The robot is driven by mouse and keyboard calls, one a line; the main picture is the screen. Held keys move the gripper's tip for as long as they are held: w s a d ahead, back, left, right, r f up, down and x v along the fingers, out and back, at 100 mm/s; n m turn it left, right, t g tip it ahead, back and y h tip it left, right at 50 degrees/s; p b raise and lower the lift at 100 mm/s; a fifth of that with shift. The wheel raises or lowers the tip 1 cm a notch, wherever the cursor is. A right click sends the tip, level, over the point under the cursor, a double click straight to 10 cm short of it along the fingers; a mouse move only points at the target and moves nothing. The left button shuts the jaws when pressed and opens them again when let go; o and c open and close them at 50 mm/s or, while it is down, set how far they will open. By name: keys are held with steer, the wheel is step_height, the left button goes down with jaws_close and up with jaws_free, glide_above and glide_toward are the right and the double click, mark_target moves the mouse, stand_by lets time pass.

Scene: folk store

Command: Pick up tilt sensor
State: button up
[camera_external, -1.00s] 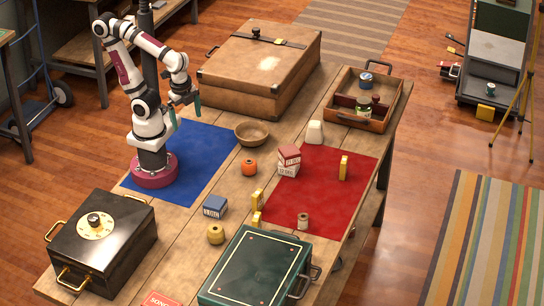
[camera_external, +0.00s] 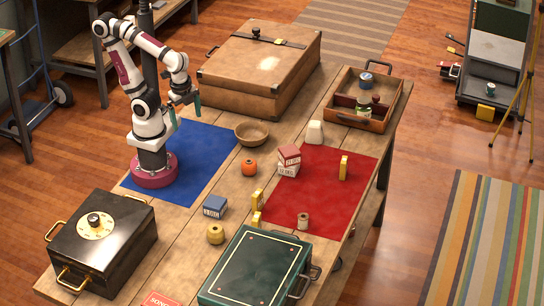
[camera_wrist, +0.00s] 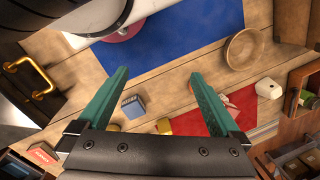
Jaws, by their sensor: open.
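No object is plainly recognisable as the tilt sensor. Small yellow upright blocks stand by the red mat (camera_external: 318,217): one on its right part (camera_external: 343,167), one at its left edge (camera_external: 257,199), and another just in front of that (camera_external: 257,220). A squat yellow round item (camera_external: 215,234) stands nearer the front. My gripper (camera_external: 186,111) hangs above the blue mat (camera_external: 200,147), well above the table and away from these items. In the wrist view its green fingers (camera_wrist: 159,74) are apart with nothing held between them.
A blue box (camera_external: 214,207), orange spool (camera_external: 249,167), wooden bowl (camera_external: 252,134), stacked red-and-white boxes (camera_external: 288,161) and white container (camera_external: 315,132) stand mid-table. A brown case (camera_external: 235,80), wooden tray (camera_external: 384,122), black safe (camera_external: 125,235) and green case (camera_external: 255,268) surround them.

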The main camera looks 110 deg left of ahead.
stand_by(0.3)
steer(key=c, duration=0.6)
steer(key=shift+c, duration=0.2)
steer(key=n+h, duration=0.6)
steer(key=n, duration=1.6)
glide_above(258, 201)
steer(key=a, duration=0.8)
step_height(258, 201, down, 6)
steer(key=x, duration=1.6)
steer(key=shift+s+d, duration=0.25)
steer(key=shift+d, duration=0.1)
